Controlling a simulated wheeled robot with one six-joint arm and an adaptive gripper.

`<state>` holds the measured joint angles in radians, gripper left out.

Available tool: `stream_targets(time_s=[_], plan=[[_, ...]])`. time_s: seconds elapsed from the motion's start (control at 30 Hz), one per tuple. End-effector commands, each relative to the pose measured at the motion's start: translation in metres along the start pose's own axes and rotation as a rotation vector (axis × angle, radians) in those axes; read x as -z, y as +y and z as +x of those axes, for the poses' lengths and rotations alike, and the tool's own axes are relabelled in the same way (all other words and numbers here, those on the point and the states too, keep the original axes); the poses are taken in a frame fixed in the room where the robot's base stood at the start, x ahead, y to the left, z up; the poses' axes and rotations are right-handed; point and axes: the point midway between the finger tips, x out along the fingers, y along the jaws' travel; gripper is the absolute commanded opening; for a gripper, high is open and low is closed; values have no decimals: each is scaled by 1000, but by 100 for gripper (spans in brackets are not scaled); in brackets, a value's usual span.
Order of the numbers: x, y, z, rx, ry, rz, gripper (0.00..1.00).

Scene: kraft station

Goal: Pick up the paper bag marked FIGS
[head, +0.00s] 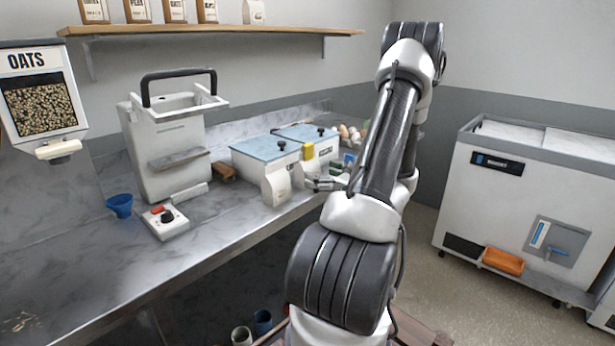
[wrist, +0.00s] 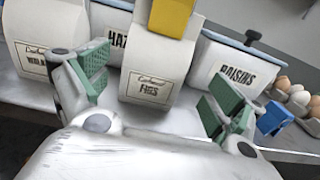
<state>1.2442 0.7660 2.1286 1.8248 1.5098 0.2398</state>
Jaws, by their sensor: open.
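The paper bag marked FIGS (wrist: 150,85) stands upright in the middle of the wrist view, white with a yellow clip (wrist: 171,16) over its top. In the head view the yellow clip (head: 308,151) shows by the front of the counter bins, and my gripper hides part of the bag. My gripper (wrist: 160,88) is open, with one green-padded finger on each side of the bag. I cannot tell whether either finger touches it. Its fingers also show small in the head view (head: 326,184).
A similar white bag marked WAL... (wrist: 42,45) stands close on the left. Bins marked HAZ... (wrist: 113,32) and RAISINS (wrist: 235,65) stand behind. A blue object (wrist: 274,118) and eggs (wrist: 297,100) lie right. A white machine (head: 170,140) stands farther left on the counter.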

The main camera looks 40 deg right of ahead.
Motion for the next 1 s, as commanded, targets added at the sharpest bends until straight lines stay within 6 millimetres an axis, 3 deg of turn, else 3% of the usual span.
stream_targets(time_s=[0.3,0.6,0.93,1.0], plan=[[1,7,46,-4,1,-1,94],[1,6,53,-1,2,0,94],[1,6,52,-2,2,-1,36],[1,6,52,-2,1,-1,35]])
